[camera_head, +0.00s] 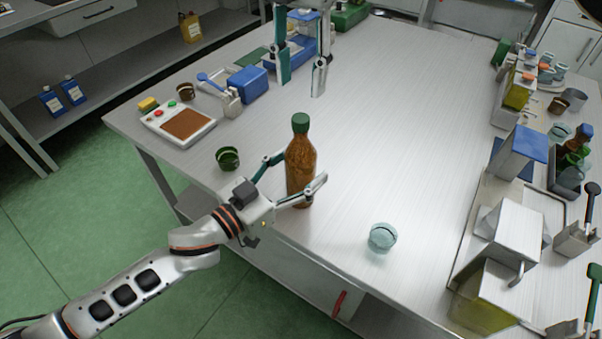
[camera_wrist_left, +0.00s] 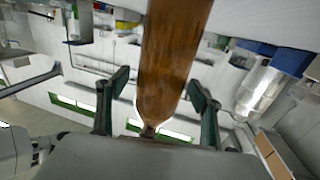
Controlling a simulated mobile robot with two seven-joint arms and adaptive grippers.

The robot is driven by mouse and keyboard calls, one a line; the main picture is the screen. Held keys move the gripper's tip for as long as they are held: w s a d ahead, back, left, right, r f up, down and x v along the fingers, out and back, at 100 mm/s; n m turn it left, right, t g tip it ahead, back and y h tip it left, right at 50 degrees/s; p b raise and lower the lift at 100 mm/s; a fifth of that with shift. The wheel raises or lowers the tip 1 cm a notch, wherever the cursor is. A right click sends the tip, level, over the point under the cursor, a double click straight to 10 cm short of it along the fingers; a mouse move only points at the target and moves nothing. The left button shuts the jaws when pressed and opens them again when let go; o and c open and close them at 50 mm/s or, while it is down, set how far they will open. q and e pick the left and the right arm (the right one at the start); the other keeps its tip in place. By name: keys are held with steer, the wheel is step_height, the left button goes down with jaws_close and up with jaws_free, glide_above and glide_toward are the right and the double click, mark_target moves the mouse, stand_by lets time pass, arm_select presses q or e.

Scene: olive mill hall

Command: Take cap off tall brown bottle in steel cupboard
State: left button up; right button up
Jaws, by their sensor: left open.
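The tall brown bottle (camera_head: 300,172) stands upright on the steel worktop (camera_head: 420,130), near its front edge. Its green cap (camera_head: 300,122) is on its neck. My left gripper (camera_head: 297,168) is open, with one finger on either side of the bottle's body. In the left wrist view the bottle (camera_wrist_left: 172,55) rises between the two spread fingers (camera_wrist_left: 158,100), and gaps show on both sides. The cap is outside that view. My right gripper (camera_head: 301,82) hangs above the far part of the worktop, fingers apart and empty, beyond the bottle.
A pale glass cup (camera_head: 382,237) stands right of the bottle. Steel containers (camera_head: 508,232) and jars crowd the right side. The worktop's middle is clear. A red handle (camera_head: 339,303) shows below the front edge.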

mark_target(301, 117)
arm_select(q)
steer(key=shift+w+d, duration=0.4)
jaws_close()
arm_select(e)
steer(key=m, duration=0.8)
steer(key=shift+m, duration=0.3)
steer(key=shift+f, duration=4)
